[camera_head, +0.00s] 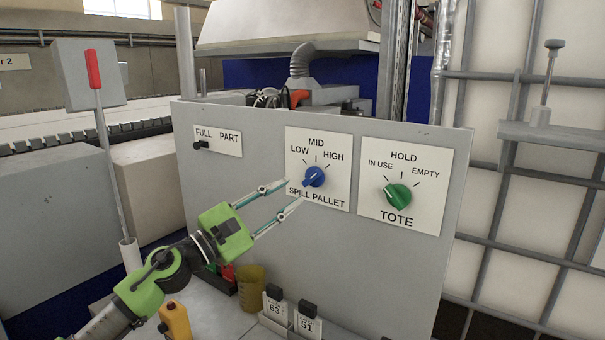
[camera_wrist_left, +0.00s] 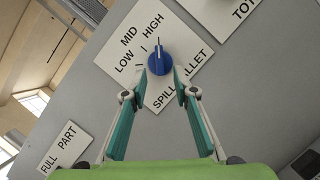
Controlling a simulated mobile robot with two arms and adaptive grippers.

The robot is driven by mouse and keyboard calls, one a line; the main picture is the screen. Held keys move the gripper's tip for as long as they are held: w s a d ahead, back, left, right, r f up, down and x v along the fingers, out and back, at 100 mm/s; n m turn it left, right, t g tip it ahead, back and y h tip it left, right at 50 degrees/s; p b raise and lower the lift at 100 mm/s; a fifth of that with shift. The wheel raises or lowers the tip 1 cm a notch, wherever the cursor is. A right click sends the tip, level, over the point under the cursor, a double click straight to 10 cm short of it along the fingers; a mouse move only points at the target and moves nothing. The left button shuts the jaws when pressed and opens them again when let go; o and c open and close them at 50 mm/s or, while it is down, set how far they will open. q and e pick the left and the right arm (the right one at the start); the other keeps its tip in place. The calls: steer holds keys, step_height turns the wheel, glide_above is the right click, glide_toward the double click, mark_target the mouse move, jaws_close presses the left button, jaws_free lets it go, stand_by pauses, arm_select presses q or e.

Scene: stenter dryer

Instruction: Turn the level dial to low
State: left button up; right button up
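The level dial is a blue knob (camera_head: 314,177) on the white SPILL PALLET plate (camera_head: 338,191), with LOW, MID and HIGH marks above it. Its ridge seems to run toward the HIGH mark; it also shows in the left wrist view (camera_wrist_left: 159,62). My left gripper (camera_head: 292,193) is open and empty, lower left of the knob in the head view. In the left wrist view its fingertips (camera_wrist_left: 160,82) stand apart just below the knob, one to each side. I see no clear contact. My right gripper is not in view.
A green TOTE dial (camera_head: 398,194) is to the right on the same grey panel (camera_head: 265,235). A FULL/PART switch (camera_head: 201,146) is at the left. A red-handled lever (camera_head: 94,70) stands further left. A yellow cup (camera_head: 251,289) and number tags (camera_head: 307,321) sit below.

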mark_target(308, 181)
arm_select(q)
steer(key=p+x, duration=0.1)
steer(key=x, duration=0.4)
steer(key=shift+w+d+p, duration=0.15)
steer(key=shift+d+p, duration=0.05)
steer(key=shift+p, duration=0.1)
jaws_close()
